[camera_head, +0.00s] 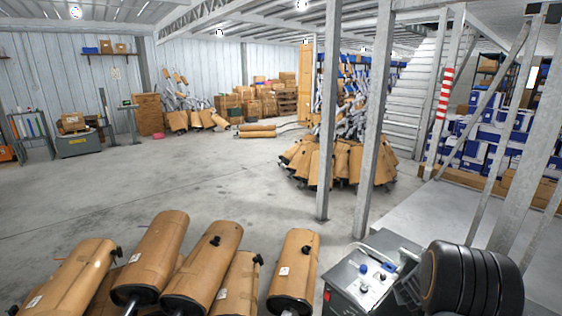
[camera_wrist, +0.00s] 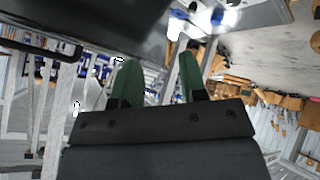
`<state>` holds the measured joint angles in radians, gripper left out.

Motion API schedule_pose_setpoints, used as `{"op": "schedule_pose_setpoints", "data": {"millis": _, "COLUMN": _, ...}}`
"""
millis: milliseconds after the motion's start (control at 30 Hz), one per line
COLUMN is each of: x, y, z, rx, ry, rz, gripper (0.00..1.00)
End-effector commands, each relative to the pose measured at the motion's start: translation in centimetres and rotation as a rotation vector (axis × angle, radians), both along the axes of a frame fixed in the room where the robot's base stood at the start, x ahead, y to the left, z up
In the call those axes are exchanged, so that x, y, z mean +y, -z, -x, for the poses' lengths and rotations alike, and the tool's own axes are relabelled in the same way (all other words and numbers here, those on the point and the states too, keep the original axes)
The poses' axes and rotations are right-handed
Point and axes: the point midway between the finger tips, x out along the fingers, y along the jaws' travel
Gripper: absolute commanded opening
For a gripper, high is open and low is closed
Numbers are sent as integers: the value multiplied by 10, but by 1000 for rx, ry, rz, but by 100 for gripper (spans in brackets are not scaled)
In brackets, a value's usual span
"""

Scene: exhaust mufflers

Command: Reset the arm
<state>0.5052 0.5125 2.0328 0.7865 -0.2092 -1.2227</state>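My gripper (camera_wrist: 160,62) shows in the wrist view, with two green fingers standing apart on a dark mount. It is open, and nothing is seen between the fingers. The wrist view is turned over, with the concrete floor at the upper right and background shelving at the left. A large dark surface fills its upper left, close to the camera; I cannot tell what it is. My gripper and arm are not clearly seen in the head view.
Several brown-wrapped mufflers (camera_head: 203,268) lie close along the bottom of the head view. Grey steel posts (camera_head: 369,120) stand right of centre, before a muffler pile (camera_head: 345,160). Cartons (camera_head: 262,97) are stacked at the back. The middle floor (camera_head: 180,185) is clear.

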Motion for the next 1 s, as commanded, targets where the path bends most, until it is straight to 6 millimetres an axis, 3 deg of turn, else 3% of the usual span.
{"op": "schedule_pose_setpoints", "data": {"millis": 100, "x": 79, "y": -30, "z": 11, "rx": -9, "ry": -24, "rz": -313, "gripper": 39}}
{"op": "schedule_pose_setpoints", "data": {"millis": 200, "x": 145, "y": -60, "z": 46, "rx": 86, "ry": -11, "rz": -516, "gripper": 39}}
{"op": "schedule_pose_setpoints", "data": {"millis": 333, "x": 203, "y": -95, "z": 107, "rx": 244, "ry": 33, "rz": -609, "gripper": 39}}
{"op": "schedule_pose_setpoints", "data": {"millis": 500, "x": 237, "y": -131, "z": 171, "rx": 344, "ry": 30, "rz": -549, "gripper": 39}}
{"op": "schedule_pose_setpoints", "data": {"millis": 600, "x": 247, "y": -148, "z": 191, "rx": 336, "ry": -35, "rz": -487, "gripper": 39}}
{"op": "schedule_pose_setpoints", "data": {"millis": 833, "x": 267, "y": -179, "z": 203, "rx": 225, "ry": -155, "rz": -436, "gripper": 39}}
{"op": "schedule_pose_setpoints", "data": {"millis": 1000, "x": 275, "y": -187, "z": 204, "rx": 198, "ry": -192, "rz": -430, "gripper": 39}}
